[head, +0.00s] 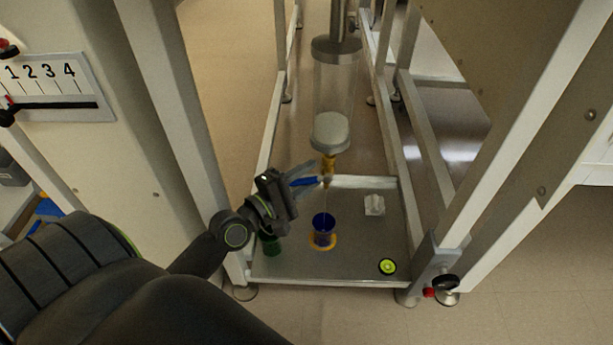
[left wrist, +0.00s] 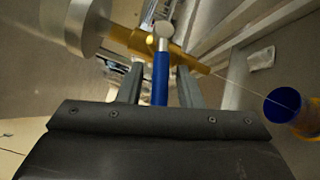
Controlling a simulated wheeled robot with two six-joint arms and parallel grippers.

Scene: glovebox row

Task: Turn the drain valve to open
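The brass drain valve (head: 328,168) hangs under a clear cylinder with a pale lower end. Its blue handle (head: 305,182) points left, toward my left gripper (head: 308,179). In the left wrist view the blue handle (left wrist: 160,78) lies between the two fingers of my left gripper (left wrist: 160,85), with a gap on each side. The brass valve body (left wrist: 190,58) is just beyond the fingertips. A thin line, like a stream, runs from the outlet to a blue cup (head: 323,238), which also shows in the left wrist view (left wrist: 282,105). My right gripper is not in view.
The cup stands in a yellow ring on a grey tray (head: 345,265) within a white frame. A green cup (head: 271,245), a small white object (head: 374,205) and a yellow-green disc (head: 387,267) are also there. Frame posts (head: 188,110) stand on both sides.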

